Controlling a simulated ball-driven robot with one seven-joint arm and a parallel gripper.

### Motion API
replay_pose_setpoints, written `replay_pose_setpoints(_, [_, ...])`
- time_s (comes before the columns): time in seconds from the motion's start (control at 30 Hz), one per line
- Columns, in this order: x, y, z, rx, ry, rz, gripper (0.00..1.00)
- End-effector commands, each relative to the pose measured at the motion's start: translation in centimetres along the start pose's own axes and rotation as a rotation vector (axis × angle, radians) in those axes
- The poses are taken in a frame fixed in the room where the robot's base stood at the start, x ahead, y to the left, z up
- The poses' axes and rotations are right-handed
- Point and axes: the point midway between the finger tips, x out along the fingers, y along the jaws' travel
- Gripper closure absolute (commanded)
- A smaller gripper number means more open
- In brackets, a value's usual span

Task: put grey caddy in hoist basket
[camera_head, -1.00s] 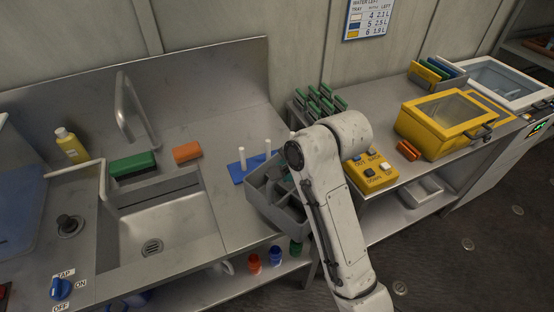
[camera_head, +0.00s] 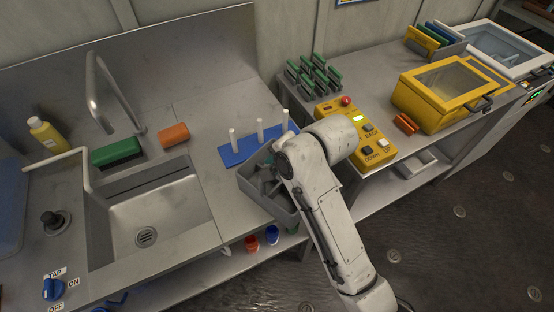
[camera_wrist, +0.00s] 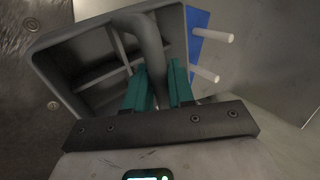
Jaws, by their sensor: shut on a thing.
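The grey caddy (camera_head: 262,186) is a compartmented tray with a bar handle. It is at the front edge of the sink counter, right of the sink, partly hidden by my arm. In the wrist view the caddy (camera_wrist: 82,62) fills the upper left, tilted in the picture, and its compartments look empty. My gripper (camera_wrist: 157,85) has teal fingers shut on the caddy's handle. In the head view the fingers are mostly hidden behind my arm. I cannot tell whether the caddy touches the counter. I cannot make out a hoist basket in either view.
A blue peg base (camera_head: 236,155) with white pegs stands just behind the caddy. A yellow control box (camera_head: 345,125) and a green-topped rack (camera_head: 312,76) are on the right bench. A yellow bin (camera_head: 440,100) stands farther right. Red and blue cups sit on the lower shelf.

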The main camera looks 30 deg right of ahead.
Motion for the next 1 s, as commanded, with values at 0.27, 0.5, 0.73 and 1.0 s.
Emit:
replay_pose_setpoints(0.27, [0.2, 0.1, 0.0, 0.0, 0.0, 0.0, 0.6])
replay_pose_setpoints(0.5, [0.2, 0.1, 0.0, 0.0, 0.0, 0.0, 0.51])
replay_pose_setpoints(0.73, [-0.7, -0.1, -0.1, 0.0, 0.001, -0.003, 0.51])
replay_pose_setpoints(1.0, [-5.9, -0.1, -0.1, -0.001, 0.002, -0.006, 0.51])
